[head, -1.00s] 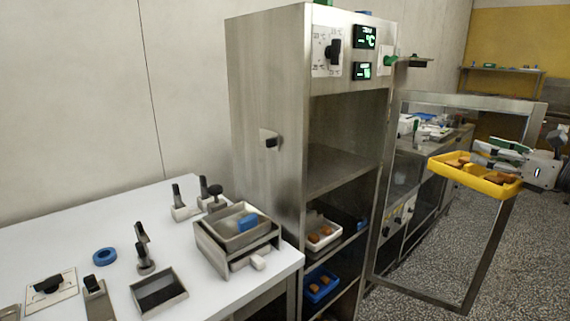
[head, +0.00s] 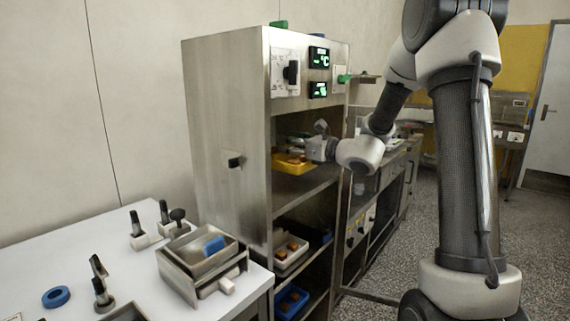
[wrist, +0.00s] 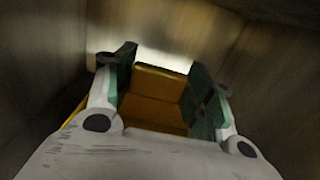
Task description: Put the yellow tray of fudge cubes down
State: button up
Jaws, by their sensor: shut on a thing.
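The yellow tray (head: 293,168) is inside the steel cabinet (head: 225,130), in its upper open bay, low over the shelf (head: 303,188). Whether it touches the shelf is hard to tell. My gripper (wrist: 160,72) is shut on the tray. In the head view my gripper (head: 318,148) reaches in from the right side of the bay, at the tray's right end. The grip point itself is hidden.
A white table (head: 60,262) with metal trays is at the left.

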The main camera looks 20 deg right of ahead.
jog(key=shift+x, duration=1)
notch_tip(320, 180, down, 2)
jog(key=shift+d+f, duration=0.15)
jog(key=shift+f, duration=0.05)
jog(key=shift+w+f, duration=0.1)
jog(key=shift+f, duration=2.15)
jog(key=shift+f, duration=0.1)
jog(key=o, duration=1.5)
